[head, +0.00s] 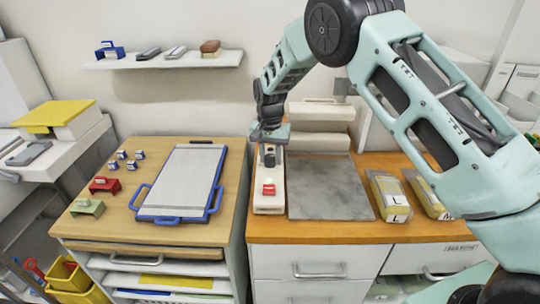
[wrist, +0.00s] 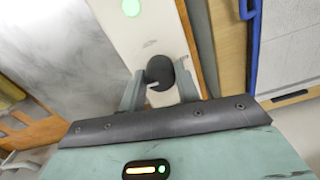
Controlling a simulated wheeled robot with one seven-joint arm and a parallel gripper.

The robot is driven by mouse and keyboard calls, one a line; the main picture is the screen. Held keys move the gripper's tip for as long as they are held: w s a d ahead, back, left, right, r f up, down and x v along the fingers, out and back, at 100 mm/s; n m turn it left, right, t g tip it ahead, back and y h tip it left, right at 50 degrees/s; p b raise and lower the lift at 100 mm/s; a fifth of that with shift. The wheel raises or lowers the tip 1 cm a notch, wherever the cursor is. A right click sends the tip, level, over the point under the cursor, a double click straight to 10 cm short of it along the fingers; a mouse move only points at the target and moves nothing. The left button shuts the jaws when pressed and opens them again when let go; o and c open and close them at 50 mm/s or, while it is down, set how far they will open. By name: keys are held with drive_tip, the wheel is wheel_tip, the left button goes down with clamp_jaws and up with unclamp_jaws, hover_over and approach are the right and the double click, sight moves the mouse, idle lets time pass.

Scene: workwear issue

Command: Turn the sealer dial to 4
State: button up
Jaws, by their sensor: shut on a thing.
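The sealer (head: 266,204) is a cream machine on the orange-topped counter, with a narrow control strip down its left side. The strip carries a red button and a green light, and the light also shows on the strip in the wrist view (wrist: 131,8). The dark round dial (wrist: 160,71) is on this strip. My gripper (wrist: 160,88) is shut on the dial, one finger on each side. In the head view my gripper (head: 269,154) reaches down over the strip's far part and largely hides the dial. I cannot read any numbers or the dial's setting.
A grey plate (head: 328,187) lies right of the strip. Clear packs (head: 389,195) marked L lie further right. On the left wooden table are a blue-framed board (head: 183,180), red and green stamp-like items and small blue-and-white blocks. A wall shelf (head: 163,61) hangs behind.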

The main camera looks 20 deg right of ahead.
sight(270, 156)
drive_tip(key=o, duration=1)
drive_tip(key=shift+c, duration=0.2)
wheel_tip(270, 156, up, 18)
drive_tip(key=b, duration=0.3)
drive_tip(key=shift+f, duration=0.25)
